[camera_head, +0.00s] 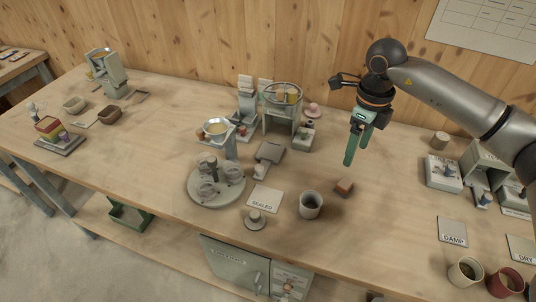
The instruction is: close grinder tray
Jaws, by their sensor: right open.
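I cannot tell for sure which machine is the grinder. A round-topped machine (283,97) on legs stands at the back middle, with a small tray-like box (302,139) low at its front right. A funnel-topped stand (217,129) is left of the round machine. My right gripper (350,162) hangs above the table right of the round machine, fingers pointing down, open, nothing between them. My left gripper is out of view.
Shelved boxes (485,165) stand at the right. Bare tabletop lies below and right of my right gripper.

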